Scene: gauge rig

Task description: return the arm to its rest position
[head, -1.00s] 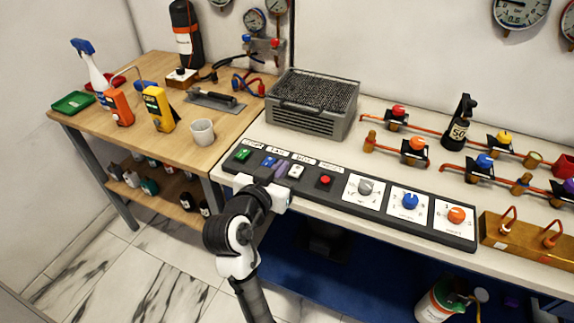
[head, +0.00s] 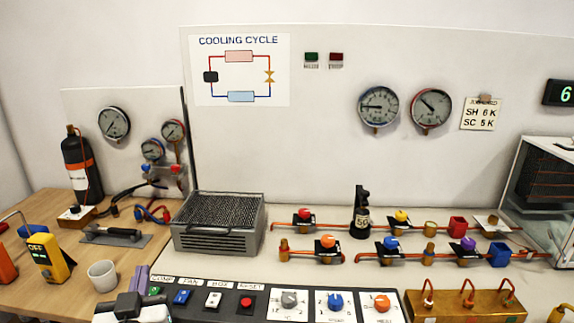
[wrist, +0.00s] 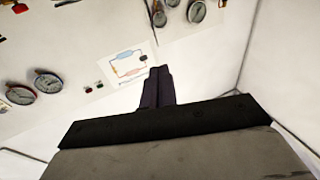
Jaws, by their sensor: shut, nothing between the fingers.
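My gripper (head: 141,274) is at the lower left of the head view, with its dark purple fingers together and pointing up. It overlaps the left end of the black control panel in the picture; the gap between them cannot be told. Only the end of my arm shows, at the bottom edge; the rest is out of frame. In the wrist view my gripper (wrist: 158,73) is shut and empty, with the wall and its cooling cycle poster (wrist: 126,66) beyond the tips.
The control panel (head: 260,309) has several buttons and knobs. A grey mesh-topped unit (head: 218,238) stands behind it. A white cup (head: 102,276) and a yellow meter (head: 48,257) stand on the wooden table to the left. Valves and pipes fill the bench to the right.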

